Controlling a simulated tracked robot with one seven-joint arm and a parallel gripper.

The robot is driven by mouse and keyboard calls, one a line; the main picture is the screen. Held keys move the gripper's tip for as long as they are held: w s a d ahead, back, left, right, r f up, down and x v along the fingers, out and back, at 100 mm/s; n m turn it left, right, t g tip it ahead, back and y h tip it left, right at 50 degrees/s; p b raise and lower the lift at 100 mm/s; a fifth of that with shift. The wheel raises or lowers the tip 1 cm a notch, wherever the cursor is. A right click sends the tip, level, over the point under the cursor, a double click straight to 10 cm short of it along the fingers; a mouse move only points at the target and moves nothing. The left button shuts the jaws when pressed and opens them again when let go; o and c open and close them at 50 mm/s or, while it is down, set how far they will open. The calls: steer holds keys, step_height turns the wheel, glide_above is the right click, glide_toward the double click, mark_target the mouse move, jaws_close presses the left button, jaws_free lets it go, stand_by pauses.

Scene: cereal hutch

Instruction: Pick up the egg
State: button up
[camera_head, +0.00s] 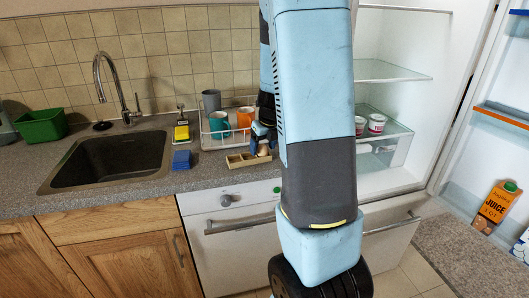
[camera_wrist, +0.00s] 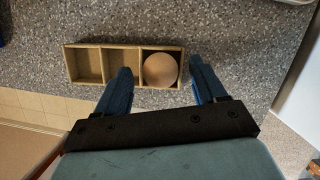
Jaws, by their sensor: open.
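The egg (camera_wrist: 160,70) is a round, light brown shape in the right compartment of a small wooden tray (camera_wrist: 104,47) with three compartments, in the wrist view. The other two compartments are empty. In the head view the egg (camera_head: 262,150) shows at the right end of the tray (camera_head: 237,161), on the grey counter in front of the wire rack. My gripper (camera_wrist: 162,80) is open, with one blue finger on each side of the egg's compartment. The fingers do not hold the egg. In the head view my gripper (camera_head: 262,138) is just above the egg, partly hidden by my arm.
A wire rack (camera_head: 208,140) with several cups stands behind the tray. A blue sponge (camera_head: 181,160) and a sink (camera_head: 110,160) lie to the left. The fridge (camera_head: 395,100) is open at right. Bare speckled counter (camera_wrist: 230,40) surrounds the tray.

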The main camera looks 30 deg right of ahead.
mark_target(263, 145)
steer(key=c, duration=0.8)
steer(key=shift+r, duration=0.5)
step_height(263, 145, up, 3)
steer(key=shift+a+f, duration=0.1)
steer(key=shift+f, duration=0.1)
steer(key=s+a+r, duration=0.4)
steer(key=s+r, duration=0.5)
steer(key=s, duration=0.4)
steer(key=shift+s+a+r, duration=0.15)
steer(key=shift+a+r, duration=0.05)
